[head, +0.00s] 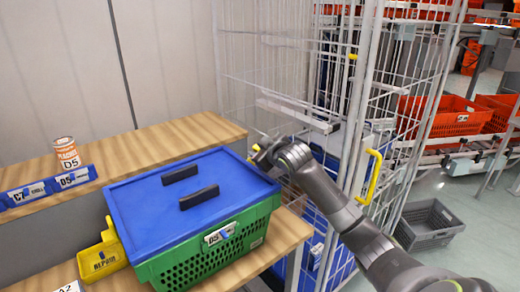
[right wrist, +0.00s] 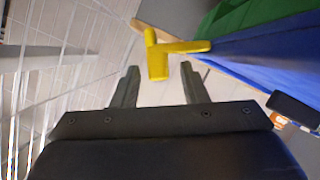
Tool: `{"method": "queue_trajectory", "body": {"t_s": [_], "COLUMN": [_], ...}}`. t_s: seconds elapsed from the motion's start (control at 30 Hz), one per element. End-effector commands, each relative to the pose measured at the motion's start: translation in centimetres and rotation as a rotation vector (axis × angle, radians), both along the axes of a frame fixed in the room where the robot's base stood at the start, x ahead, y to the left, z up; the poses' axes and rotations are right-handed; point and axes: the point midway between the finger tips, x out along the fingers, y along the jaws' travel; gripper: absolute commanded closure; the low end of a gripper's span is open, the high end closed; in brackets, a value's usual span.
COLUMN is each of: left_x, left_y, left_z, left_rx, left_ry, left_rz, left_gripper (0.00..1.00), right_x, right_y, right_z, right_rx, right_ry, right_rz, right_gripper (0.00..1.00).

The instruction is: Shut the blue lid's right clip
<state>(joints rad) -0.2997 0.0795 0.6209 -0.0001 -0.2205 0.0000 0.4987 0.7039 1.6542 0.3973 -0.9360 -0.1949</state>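A blue lid (head: 215,200) with two black handles lies on a green crate (head: 190,266) on the wooden bench. A small part of the lid's yellow right clip (head: 255,148) shows at the far right corner. In the right wrist view the clip (right wrist: 158,58) is T-shaped and sticks out from the lid's blue edge (right wrist: 265,48). My right gripper (head: 264,154) is beside that corner, its far end partly hidden. In the right wrist view its two fingers (right wrist: 158,72) are apart, with the clip just beyond and between them. I cannot tell if they touch it. My left gripper is not in view.
A yellow bin marked REPAIR (head: 100,262) sits left of the crate. A can (head: 67,154) stands on the back ledge behind blue label holders. A wire cage (head: 345,120) with a yellow handle (head: 369,178) stands close to my right arm. A grey crate (head: 430,224) is on the floor.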

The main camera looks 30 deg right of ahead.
Motion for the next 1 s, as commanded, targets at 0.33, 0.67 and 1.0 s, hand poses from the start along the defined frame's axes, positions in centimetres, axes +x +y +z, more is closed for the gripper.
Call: {"method": "queue_trajectory", "body": {"t_s": [0.33,0.67,1.0], "left_x": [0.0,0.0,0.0], "left_y": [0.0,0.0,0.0], "left_z": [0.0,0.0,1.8], "left_rx": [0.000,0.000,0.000], "left_ry": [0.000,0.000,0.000], "left_rz": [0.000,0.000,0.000], "left_gripper": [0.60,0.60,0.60], "right_x": [0.0,0.0,0.0], "right_y": [0.0,0.0,-0.6], "right_z": [0.0,0.0,0.1], "right_rx": [0.000,0.002,0.102], "right_ry": [0.000,0.001,0.011], "right_rz": [0.000,-0.001,-0.003], "right_gripper": [0.74,1.00,1.00]}}
